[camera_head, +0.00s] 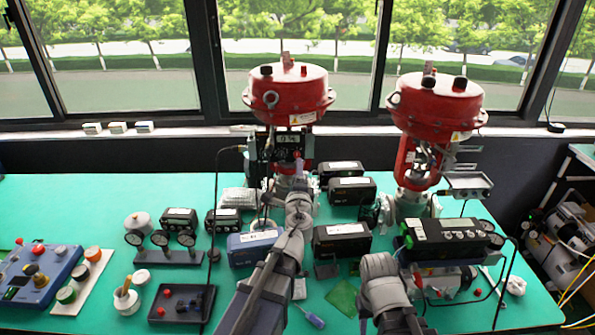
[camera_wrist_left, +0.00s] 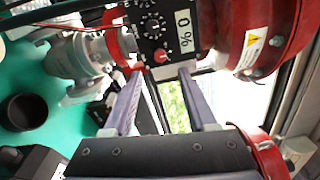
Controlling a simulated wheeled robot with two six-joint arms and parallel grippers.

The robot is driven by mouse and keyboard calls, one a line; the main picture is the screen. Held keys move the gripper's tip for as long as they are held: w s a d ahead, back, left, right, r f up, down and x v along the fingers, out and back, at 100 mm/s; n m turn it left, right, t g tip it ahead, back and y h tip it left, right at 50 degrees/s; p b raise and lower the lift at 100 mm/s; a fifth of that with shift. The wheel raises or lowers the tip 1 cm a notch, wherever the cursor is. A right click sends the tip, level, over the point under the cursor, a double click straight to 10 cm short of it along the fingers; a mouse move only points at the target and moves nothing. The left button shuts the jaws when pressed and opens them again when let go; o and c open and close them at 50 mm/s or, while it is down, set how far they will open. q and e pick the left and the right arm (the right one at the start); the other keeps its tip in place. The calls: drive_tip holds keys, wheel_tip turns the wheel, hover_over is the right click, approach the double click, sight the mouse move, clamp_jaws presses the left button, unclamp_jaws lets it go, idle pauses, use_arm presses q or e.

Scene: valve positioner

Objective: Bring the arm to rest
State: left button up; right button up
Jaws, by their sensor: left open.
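The valve positioner (camera_head: 287,142), a dark panel with a small display, is mounted on the left red valve actuator (camera_head: 290,92). In the left wrist view its panel (camera_wrist_left: 160,28) shows knobs and a label reading 0 %. My left gripper (camera_head: 282,180) is raised in front of the positioner, partly hidden by my own wrist. In the left wrist view its two purple fingers (camera_wrist_left: 160,72) are apart with nothing between them, their tips close to the panel's lower edge; contact cannot be told. My right arm comes in from the bottom right; its jaws are not visible.
A second red actuator (camera_head: 437,105) stands at right, behind a black-and-green instrument (camera_head: 447,240) with cables. Several dark boxes (camera_head: 340,240) and a gauge stand (camera_head: 165,255) crowd the green table (camera_head: 90,205). A blue control box (camera_head: 38,275) sits at left. Windows are behind.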

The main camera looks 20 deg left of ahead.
use_arm(q)
drive_tip(key=s+d+f+n+g+p, duration=0.2)
drive_tip(key=s+d+f+n+g, duration=0.1)
drive_tip(key=s+f+n+g, duration=0.9)
drive_tip(key=s+d+f+g+h, duration=0.2)
drive_tip(key=s+d, duration=0.3)
drive_tip(key=s, duration=0.3)
drive_tip(key=s+d+f+g+h+p, duration=0.1)
drive_tip(key=s+d+f+g, duration=0.2)
drive_tip(key=s+d, duration=0.3)
drive_tip(key=s+f, duration=0.1)
drive_tip(key=s, duration=0.1)
drive_tip(key=shift+s+d+f+n+g+h, duration=0.25)
drive_tip(key=shift+s+f+n+g+h, duration=0.05)
drive_tip(key=shift+s+f+n+h, duration=0.1)
